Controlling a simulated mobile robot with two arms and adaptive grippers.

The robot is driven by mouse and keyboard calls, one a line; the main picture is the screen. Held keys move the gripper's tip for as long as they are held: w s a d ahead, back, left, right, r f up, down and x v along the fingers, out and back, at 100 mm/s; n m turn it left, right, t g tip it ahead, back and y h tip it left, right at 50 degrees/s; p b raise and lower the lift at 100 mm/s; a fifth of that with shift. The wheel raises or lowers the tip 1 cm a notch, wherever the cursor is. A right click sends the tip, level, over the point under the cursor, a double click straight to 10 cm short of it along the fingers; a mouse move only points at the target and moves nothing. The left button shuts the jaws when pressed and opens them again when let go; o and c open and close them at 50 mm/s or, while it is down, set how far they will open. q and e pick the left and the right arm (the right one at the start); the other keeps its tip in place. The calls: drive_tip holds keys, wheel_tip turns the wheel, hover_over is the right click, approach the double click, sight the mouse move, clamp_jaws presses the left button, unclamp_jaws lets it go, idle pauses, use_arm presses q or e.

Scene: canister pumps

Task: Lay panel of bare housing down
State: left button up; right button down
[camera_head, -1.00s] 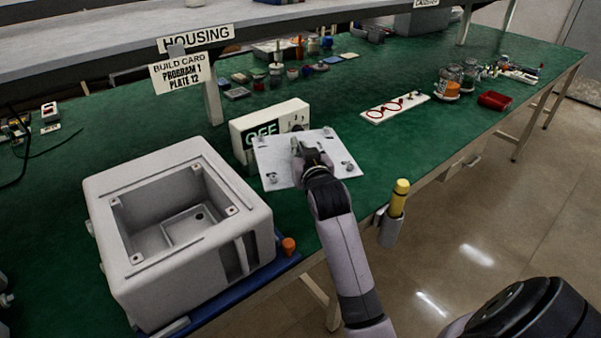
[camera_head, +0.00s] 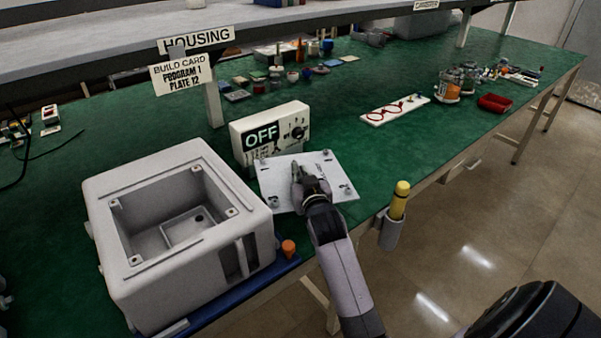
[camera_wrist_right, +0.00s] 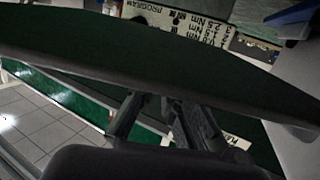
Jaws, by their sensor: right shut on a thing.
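The bare housing (camera_head: 118,262) is a pale grey box with an open top at the left of the green bench. Its inner recess is visible through the square opening. The panel (camera_head: 334,172) is a light grey plate with fittings near its corners. My right gripper (camera_head: 298,172) is shut on the panel near its middle, to the right of the housing. In the right wrist view my right gripper (camera_wrist_right: 155,118) shows as dark fingers, partly hidden by a large dark shape. Whether the panel touches the bench is unclear. My left gripper is not in view.
A white box reading OFF (camera_head: 255,150) stands just behind the panel. The housing sits on a blue base (camera_head: 240,290) with an orange knob (camera_head: 289,248). A yellow-handled tool (camera_head: 399,200) hangs in a holder at the bench edge. Green bench right of the panel is clear.

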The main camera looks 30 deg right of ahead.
drive_tip(key=shift+f, duration=0.35)
drive_tip(key=c, duration=1.7)
unclamp_jaws()
drive_tip(key=shift+s+r, duration=0.1)
drive_tip(key=shift+r, duration=0.65)
drive_tip(key=v, duration=1.1)
drive_tip(key=shift+s+a, duration=0.15)
drive_tip(key=shift+s, duration=0.25)
drive_tip(key=shift+f, duration=0.15)
